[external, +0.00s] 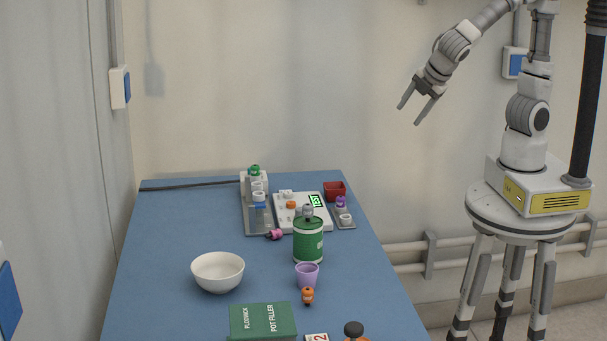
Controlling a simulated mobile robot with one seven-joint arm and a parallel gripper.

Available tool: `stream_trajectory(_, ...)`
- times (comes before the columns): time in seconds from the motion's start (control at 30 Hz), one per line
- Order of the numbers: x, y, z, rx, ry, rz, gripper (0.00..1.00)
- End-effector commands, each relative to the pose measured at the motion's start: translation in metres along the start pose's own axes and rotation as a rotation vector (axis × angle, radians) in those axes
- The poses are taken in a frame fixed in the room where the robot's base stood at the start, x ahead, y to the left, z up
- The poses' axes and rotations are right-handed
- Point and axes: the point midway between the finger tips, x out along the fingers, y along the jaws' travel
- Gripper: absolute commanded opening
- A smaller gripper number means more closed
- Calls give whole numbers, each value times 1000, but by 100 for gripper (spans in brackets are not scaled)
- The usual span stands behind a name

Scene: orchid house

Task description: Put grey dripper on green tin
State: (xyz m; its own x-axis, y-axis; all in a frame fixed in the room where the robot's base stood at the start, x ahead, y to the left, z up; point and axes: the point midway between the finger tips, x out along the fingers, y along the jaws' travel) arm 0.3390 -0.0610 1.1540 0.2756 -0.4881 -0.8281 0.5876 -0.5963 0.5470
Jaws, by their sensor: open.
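The green tin (308,246) stands upright on the blue table, right of its middle. A small grey dripper (307,211) shows at the tin's top and appears to stand upright on its lid; from this angle I cannot fully see the contact. My gripper (408,114) is open and empty, high in the air to the right of the table, well apart from the tin and the dripper.
A white bowl (218,272), a purple cup (307,275), an orange dripper (308,296) and a green box (263,321) are in front. A pink dripper (275,235) lies left of the tin. Behind are a white device (318,222) and a red container (335,190). The table's left side is clear.

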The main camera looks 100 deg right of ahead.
Motion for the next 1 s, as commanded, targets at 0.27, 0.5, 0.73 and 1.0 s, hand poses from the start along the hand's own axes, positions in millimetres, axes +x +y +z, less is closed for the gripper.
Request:
stream_trajectory(0.27, -57, -33, 37, 523, 190, -246, 61)
stream_trajectory(0.5, -96, -53, 40, 789, 332, -380, 61)
stream_trajectory(0.73, -105, -57, 39, 846, 367, -414, 61)
stream_trajectory(1.0, -105, -57, 39, 843, 366, -414, 61)
